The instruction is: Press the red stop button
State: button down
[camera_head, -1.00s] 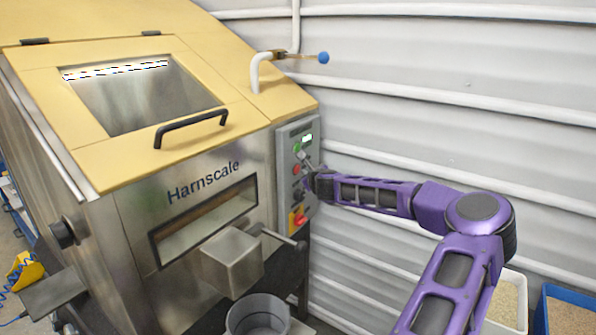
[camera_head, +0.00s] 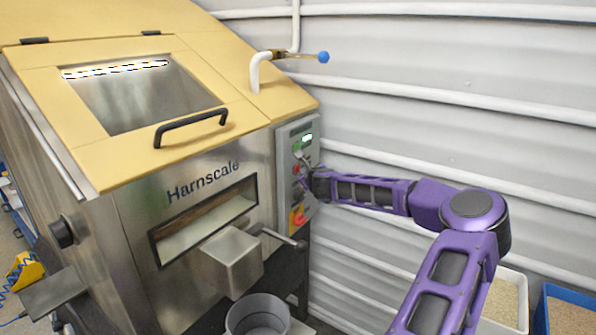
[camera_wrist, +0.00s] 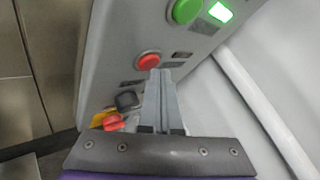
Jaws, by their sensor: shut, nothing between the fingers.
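The red stop button (camera_wrist: 149,61) is a round red cap on the grey control panel. It also shows small in the head view (camera_head: 296,169), on the panel at the machine's right front. My gripper (camera_wrist: 161,73) is shut and empty. In the wrist view its fingertips lie at the button's lower right edge and slightly overlap it. I cannot tell whether they touch it. In the head view my gripper (camera_head: 304,160) is small and close to the panel beside the button.
A green button (camera_wrist: 186,10) and a lit green display (camera_wrist: 221,12) sit above the red button. A black knob (camera_wrist: 127,99) and a red rotary switch (camera_wrist: 113,122) on yellow sit below. A ribbed wall (camera_head: 450,130) stands to the right of the machine.

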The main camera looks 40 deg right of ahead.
jog(key=shift+w+a, duration=0.1)
jog(key=shift+w, duration=0.3)
dwell(0.5)
jog(key=shift+s, duration=0.1)
jog(key=shift+s+d+b, duration=0.2)
jog(key=shift+s+b, duration=0.2)
jog(key=shift+s, duration=0.3)
jog(key=shift+s, duration=0.1)
jog(key=s, duration=0.2)
jog(key=s+d, duration=0.1)
jog(key=s, duration=0.1)
jog(key=shift+s+d+b, duration=0.2)
jog(key=shift+s+b, duration=0.1)
jog(key=shift+b, duration=0.05)
dwell(0.8)
